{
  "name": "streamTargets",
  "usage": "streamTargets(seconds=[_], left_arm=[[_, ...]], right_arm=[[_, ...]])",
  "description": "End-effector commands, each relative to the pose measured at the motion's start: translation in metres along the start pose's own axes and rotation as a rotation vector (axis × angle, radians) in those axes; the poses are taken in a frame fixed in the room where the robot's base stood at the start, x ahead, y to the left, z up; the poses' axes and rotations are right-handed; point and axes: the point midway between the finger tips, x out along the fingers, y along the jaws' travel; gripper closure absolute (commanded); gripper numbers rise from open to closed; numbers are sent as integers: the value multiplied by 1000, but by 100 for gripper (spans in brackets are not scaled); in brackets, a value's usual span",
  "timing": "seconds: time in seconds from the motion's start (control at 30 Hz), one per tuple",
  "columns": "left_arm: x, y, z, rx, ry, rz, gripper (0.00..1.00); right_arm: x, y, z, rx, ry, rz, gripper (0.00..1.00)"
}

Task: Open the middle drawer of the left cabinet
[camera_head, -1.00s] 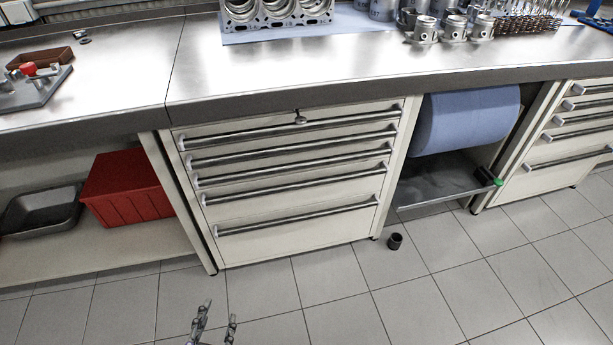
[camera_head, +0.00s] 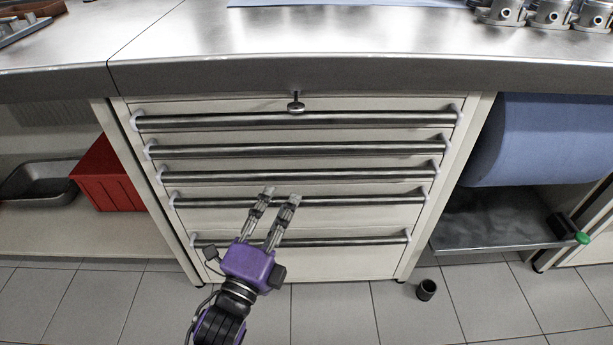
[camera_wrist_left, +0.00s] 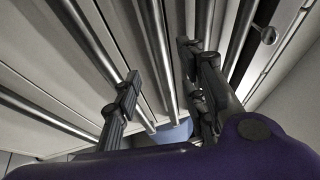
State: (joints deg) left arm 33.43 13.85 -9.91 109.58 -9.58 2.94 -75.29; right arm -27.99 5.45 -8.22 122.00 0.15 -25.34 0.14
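The left cabinet (camera_head: 340,264) is light-coloured, with several stacked drawers and long metal bar handles; all look shut. The middle drawer's handle (camera_head: 300,176) is the third bar down. My left gripper (camera_head: 281,195) is open and empty in front of the cabinet, its fingertips overlapping the fourth bar and just below the third in the head view. In the left wrist view, the middle handle (camera_wrist_left: 157,45) runs between the two spread fingers (camera_wrist_left: 159,60). Whether the fingers touch any handle cannot be told. My right gripper is not in view.
A small key or knob (camera_head: 296,106) sticks out by the top handle. The worktop (camera_head: 300,40) overhangs the drawers. A blue roll (camera_head: 540,140) and a tray (camera_head: 490,222) are on the right, a red bin (camera_head: 104,178) on the left. A black cup (camera_head: 427,289) stands on the floor.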

Motion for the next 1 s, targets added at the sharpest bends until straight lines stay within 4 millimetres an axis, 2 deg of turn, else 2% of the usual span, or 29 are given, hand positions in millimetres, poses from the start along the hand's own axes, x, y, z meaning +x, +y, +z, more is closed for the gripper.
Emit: streamTargets(seconds=[0.17,0.4,0.6,0.93,1.0], left_arm=[[12,0,0,39,0,-3,61],[50,2,0,36,1,-2,61],[72,2,0,35,0,0,61],[77,1,0,35,0,1,61],[77,1,0,34,0,1,68]], right_arm=[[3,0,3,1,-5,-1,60],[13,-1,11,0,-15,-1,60],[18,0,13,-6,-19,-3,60],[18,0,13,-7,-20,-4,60],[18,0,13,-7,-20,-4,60]])
